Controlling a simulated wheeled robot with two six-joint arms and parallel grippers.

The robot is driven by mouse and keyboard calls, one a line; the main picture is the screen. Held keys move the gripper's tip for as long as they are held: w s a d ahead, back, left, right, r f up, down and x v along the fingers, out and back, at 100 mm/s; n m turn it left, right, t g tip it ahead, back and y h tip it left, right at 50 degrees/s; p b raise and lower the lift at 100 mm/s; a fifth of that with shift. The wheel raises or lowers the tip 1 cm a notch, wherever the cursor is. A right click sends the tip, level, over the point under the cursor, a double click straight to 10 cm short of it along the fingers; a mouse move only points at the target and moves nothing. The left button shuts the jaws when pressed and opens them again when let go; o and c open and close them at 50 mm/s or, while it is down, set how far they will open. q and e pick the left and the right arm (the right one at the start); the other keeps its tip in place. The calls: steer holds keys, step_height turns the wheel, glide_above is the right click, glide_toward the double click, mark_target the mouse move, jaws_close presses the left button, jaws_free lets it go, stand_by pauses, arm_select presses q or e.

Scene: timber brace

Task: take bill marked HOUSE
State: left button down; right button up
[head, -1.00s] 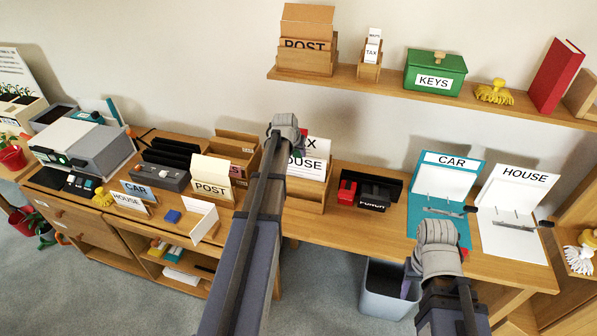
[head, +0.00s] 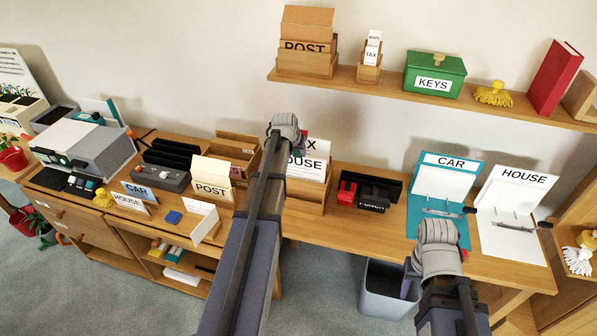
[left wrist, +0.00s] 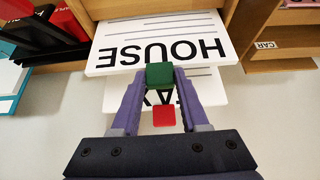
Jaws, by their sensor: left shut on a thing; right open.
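The bill marked HOUSE (head: 312,169) is a white sheet standing upright in a wooden holder (head: 304,204) on the desk, partly hidden by my left arm. The TAX sheet (head: 314,147) stands behind it. In the left wrist view the HOUSE bill (left wrist: 205,54) shows upside down. My left gripper (left wrist: 161,97) is shut at its top edge, the green tip on the HOUSE side and the red tip on the TAX side. In the head view my left gripper (head: 290,129) is above the holder. My right gripper (head: 452,248) is open and empty in front of the CAR clipboard.
A teal CAR clipboard (head: 445,182) and a white HOUSE clipboard (head: 518,205) stand to the right. A shelf (head: 420,93) runs above. A bin (head: 388,290) is below.

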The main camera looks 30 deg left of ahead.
steer(key=shift+r+p, duration=0.95)
steer(key=shift+r, duration=0.25)
